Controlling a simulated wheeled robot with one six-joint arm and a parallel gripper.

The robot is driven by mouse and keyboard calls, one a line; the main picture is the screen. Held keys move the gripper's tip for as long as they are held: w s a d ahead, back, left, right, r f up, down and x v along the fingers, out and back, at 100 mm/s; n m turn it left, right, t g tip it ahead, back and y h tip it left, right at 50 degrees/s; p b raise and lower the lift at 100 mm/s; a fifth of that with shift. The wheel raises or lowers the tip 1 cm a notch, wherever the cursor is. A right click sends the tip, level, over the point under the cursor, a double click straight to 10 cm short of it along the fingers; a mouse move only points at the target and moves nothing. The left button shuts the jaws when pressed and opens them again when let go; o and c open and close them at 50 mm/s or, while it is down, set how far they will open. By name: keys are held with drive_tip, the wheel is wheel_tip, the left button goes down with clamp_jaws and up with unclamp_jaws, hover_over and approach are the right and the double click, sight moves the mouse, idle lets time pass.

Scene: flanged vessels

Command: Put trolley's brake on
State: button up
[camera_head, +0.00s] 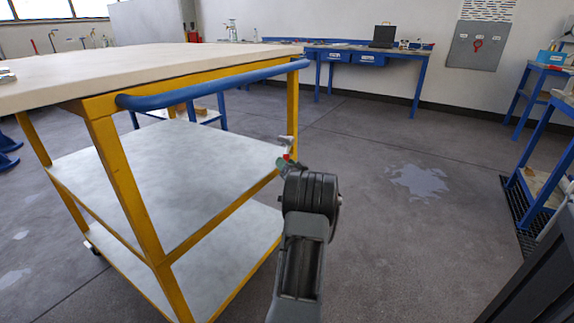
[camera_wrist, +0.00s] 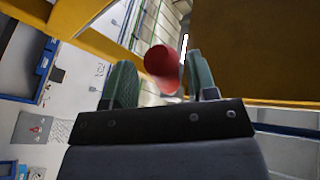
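The trolley has yellow legs (camera_head: 124,180), a pale top (camera_head: 130,72), lower shelves and a blue push handle (camera_head: 215,85). My gripper (camera_head: 283,166) is at this knob. In the wrist view, the red knob (camera_wrist: 162,64) appears between the two green fingers, which stand apart with slim gaps beside it. The fingertips are small in the head view, and contact cannot be told.
A blue workbench (camera_head: 370,54) stands at the back wall, and blue racks (camera_head: 545,150) stand at the right. Floor right of the trolley is clear, with a pale wet-looking patch (camera_head: 418,181).

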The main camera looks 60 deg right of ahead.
drive_tip(key=shift+w, duration=0.1)
drive_tip(key=shift+s+r, duration=0.1)
drive_tip(key=shift+s, duration=0.1)
drive_tip(key=p+v, duration=0.4)
drive_tip(key=v, duration=0.9)
drive_tip(key=shift+s+a, duration=0.15)
drive_tip(key=shift+s, duration=0.05)
drive_tip(key=shift+f, duration=0.25)
drive_tip(key=shift+s, duration=0.1)
